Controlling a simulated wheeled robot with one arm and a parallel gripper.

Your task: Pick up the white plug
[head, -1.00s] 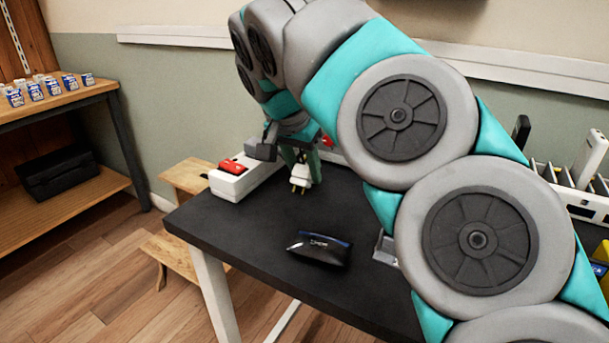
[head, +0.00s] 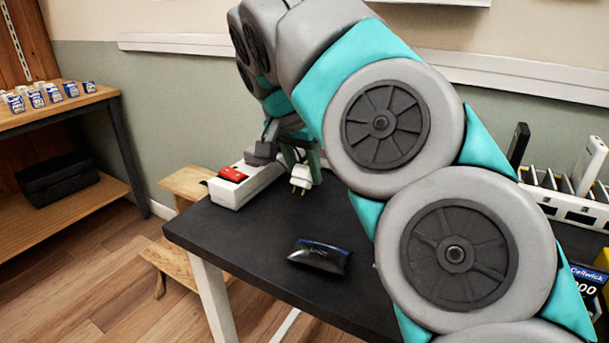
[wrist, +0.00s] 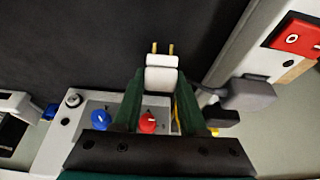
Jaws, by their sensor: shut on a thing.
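The white plug (head: 301,177) is in my gripper (head: 300,160), above the dark table beside the white power strip. In the wrist view the plug (wrist: 161,75) sits between the two green fingertips (wrist: 160,88), its two brass prongs pointing away from the fingers. My gripper is shut on it. In the head view the prongs point down, and the plug appears clear of the tabletop. Part of the gripper is hidden behind my arm.
A white power strip (head: 256,188) with a red switch (head: 232,174) and a grey plug (wrist: 248,95) lies at the table's back left. A black pouch (head: 320,256) lies on the dark table (head: 250,235). A panel with blue and red knobs (wrist: 75,120) is below my gripper.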

